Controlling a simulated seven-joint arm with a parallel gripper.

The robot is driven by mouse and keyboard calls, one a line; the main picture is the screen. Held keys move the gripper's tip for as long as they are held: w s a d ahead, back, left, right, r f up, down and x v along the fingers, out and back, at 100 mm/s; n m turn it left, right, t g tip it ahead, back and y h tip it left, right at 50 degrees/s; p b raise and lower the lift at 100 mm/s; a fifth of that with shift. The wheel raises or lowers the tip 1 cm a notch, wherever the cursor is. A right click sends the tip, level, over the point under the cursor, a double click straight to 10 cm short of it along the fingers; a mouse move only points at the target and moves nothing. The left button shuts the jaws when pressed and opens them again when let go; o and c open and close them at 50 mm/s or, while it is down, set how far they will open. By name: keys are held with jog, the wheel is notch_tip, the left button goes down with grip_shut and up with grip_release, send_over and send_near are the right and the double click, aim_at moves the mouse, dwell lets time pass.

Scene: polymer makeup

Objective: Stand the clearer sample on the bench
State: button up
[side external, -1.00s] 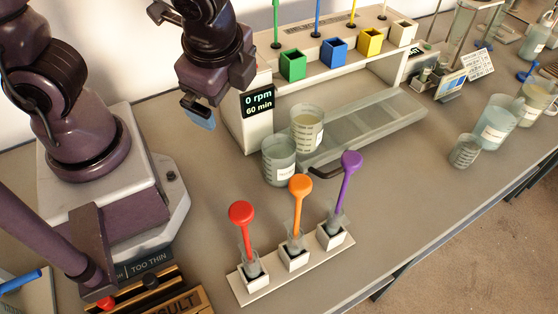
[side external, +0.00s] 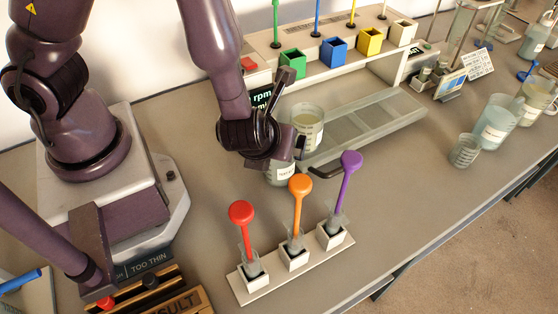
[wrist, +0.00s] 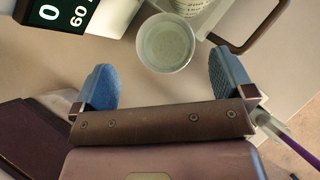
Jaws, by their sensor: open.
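Two labelled beakers stand close together at the left end of the stirrer's tray. The front beaker (side external: 283,176) holds pale grey-green, fairly clear liquid, seen from above in the wrist view (wrist: 165,43). The back beaker (side external: 308,122) looks creamier and cloudier; only its edge shows at the top of the wrist view (wrist: 193,6). My gripper (wrist: 164,78) is open and empty, its blue pads apart, with the front beaker just ahead of the gap. In the side view my wrist hides most of that beaker.
A rack (side external: 270,283) with red, orange and purple paddles stands in front, close to my gripper. The stirrer tray (side external: 375,125) with its dark handle (side external: 325,171) lies behind and right. Several beakers, including a small one (side external: 464,151), stand far right. The bench between is clear.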

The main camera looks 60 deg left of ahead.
jog(key=x, duration=0.5)
jog(key=shift+w+d+f, duration=0.1)
jog(key=shift+w+f, duration=0.2)
jog(key=shift+c, duration=0.3)
jog(key=c, duration=1.2)
jog(key=shift+o, duration=0.2)
jog(key=shift+r, duration=0.15)
notch_tip(320, 180, up, 17)
jog(key=shift+s+d+f, duration=0.5)
jog(key=shift+s+f, duration=0.85)
jog(key=shift+f, duration=1.5)
jog(key=shift+s+d+f, duration=0.55)
jog(key=shift+s+f, duration=0.75)
jog(key=shift+f, duration=1.5)
jog(key=shift+s+d+f, duration=0.5)
jog(key=shift+s+f, duration=0.85)
jog(key=shift+f, duration=1.5)
